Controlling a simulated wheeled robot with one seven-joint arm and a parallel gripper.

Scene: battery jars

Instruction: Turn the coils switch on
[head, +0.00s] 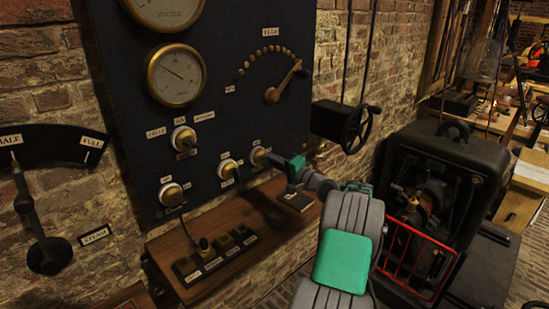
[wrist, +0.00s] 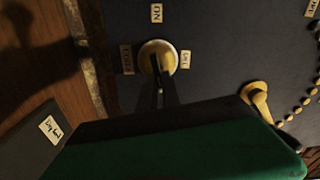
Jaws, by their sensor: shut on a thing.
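The switch at my gripper has a round brass and cream base on the dark panel, at the lower right of its group in the head view (head: 259,156). It also shows in the wrist view (wrist: 157,52), with small labels around it, one of which seems to read ON. I cannot read the others surely enough to tell which names the switch. My gripper (head: 290,165) is at the panel, shut on the switch's dark lever, which runs from the base towards my fingers in the wrist view. The green gripper body hides the lever's outer end.
Several similar switches stand to the left, the nearest being a neighbouring switch (head: 228,168). A large brass-ended lever (head: 283,88) is above. A wooden shelf (head: 225,260) juts out below. A black handwheel (head: 358,128) and a dark cabinet (head: 440,165) stand to the right.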

